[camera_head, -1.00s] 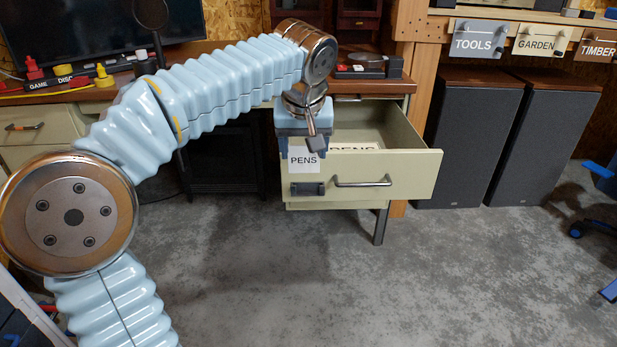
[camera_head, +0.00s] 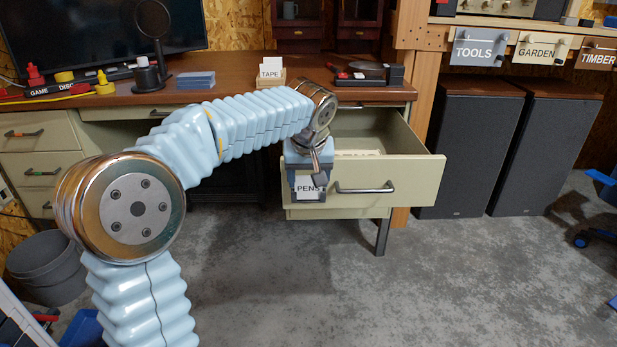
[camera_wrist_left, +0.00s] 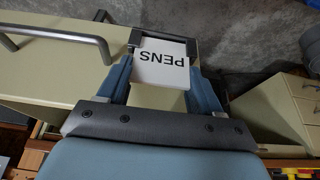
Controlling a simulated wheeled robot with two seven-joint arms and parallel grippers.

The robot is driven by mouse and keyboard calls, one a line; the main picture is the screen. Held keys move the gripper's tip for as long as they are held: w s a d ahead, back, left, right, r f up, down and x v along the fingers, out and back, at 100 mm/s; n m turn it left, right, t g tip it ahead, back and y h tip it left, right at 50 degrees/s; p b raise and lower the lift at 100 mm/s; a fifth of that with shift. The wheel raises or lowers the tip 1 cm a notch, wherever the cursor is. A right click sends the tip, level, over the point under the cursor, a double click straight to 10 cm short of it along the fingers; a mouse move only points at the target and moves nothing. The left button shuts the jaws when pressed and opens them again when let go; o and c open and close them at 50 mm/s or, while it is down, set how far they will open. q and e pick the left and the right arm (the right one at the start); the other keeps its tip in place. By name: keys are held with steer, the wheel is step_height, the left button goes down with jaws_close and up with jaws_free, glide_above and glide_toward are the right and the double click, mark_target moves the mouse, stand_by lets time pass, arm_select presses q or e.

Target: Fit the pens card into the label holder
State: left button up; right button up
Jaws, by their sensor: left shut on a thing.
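The white pens card (camera_head: 309,187) is held upright in my left gripper (camera_head: 308,178) at the left part of the drawer front. In the left wrist view the card (camera_wrist_left: 161,66) sits between the two blue fingers, its lettering upside down. The dark label holder (camera_wrist_left: 136,37) on the drawer front shows at the card's far edge. The card's edge meets or overlaps the holder; I cannot tell whether it is seated inside. In the head view the fingers and card hide most of the holder. My right gripper is not in view.
The cream drawer (camera_head: 420,178) is pulled open, with a metal bar handle (camera_head: 364,188) right of the card. The desk top (camera_head: 225,94) above carries a tape card stand (camera_head: 271,76) and other items. The floor in front is clear.

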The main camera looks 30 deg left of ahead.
arm_select(q)
steer(key=o, duration=1)
steer(key=shift+f, duration=0.1)
steer(key=shift+r, duration=0.3)
steer(key=p+v, duration=0.3)
steer(key=v, duration=0.8)
steer(key=shift+s+d+r, duration=0.15)
steer(key=shift+s+r, duration=0.05)
steer(key=shift+r, duration=0.1)
